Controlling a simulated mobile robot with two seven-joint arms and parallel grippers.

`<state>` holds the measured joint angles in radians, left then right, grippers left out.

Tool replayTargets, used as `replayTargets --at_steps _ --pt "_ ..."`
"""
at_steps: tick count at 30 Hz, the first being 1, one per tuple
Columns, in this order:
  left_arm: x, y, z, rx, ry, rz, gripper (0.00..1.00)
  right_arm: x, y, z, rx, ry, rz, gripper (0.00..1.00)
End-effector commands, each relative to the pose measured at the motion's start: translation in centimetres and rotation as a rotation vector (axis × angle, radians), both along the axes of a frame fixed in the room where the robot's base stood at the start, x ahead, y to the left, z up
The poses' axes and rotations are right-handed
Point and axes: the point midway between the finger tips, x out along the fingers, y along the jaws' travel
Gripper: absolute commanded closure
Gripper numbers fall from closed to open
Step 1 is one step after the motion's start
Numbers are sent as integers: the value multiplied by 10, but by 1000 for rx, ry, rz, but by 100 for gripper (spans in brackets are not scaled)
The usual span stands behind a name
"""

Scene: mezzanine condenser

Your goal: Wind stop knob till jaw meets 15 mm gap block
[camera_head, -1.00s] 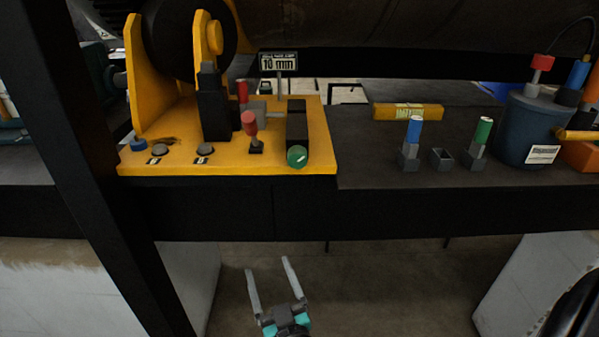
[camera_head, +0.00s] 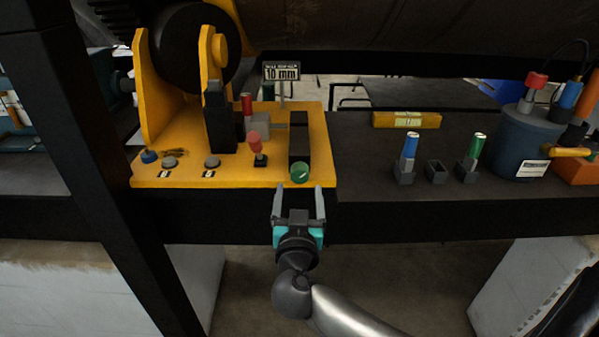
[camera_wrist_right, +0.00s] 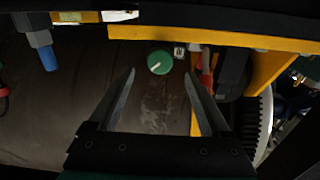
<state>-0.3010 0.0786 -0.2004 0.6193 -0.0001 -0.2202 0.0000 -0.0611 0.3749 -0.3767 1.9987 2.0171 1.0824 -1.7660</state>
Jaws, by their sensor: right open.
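The green stop knob (camera_head: 300,174), with a white pointer line, sits at the front end of a black housing on the yellow base (camera_head: 235,178). It also shows in the right wrist view (camera_wrist_right: 159,62), framed between the fingers. My right gripper (camera_head: 299,188) is open and empty just in front of the knob, its two fingers pointing at it; contact cannot be told. A red-topped piece (camera_head: 247,104) stands by the grey jaw block (camera_head: 258,124). Blue-handled (camera_head: 410,147) and green-handled (camera_head: 477,147) pieces stand in grey holders; their sizes are unreadable. My left gripper is not in view.
A sign (camera_head: 282,73) reads 10 mm. A red-knobbed lever (camera_head: 255,145) stands left of the housing. An empty grey holder (camera_head: 436,171), a yellow level (camera_head: 407,119) and a blue pot (camera_head: 520,137) are to the right. The dark bench edge is below the base.

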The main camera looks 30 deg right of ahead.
Motion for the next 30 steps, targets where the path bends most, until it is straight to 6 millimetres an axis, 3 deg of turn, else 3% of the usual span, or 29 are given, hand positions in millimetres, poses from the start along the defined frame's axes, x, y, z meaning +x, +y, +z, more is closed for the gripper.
replayTargets --at_steps 3,9,15,24,30 --pt "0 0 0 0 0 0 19 23 -15 1 -1 -3 -2 18" --pt "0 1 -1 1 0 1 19 49 -32 0 -2 -1 0 18" --pt "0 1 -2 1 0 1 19 60 -39 0 0 0 0 18" --pt "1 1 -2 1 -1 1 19 62 -40 0 1 -1 1 18" --pt "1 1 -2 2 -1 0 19 61 -40 0 1 -1 1 41"
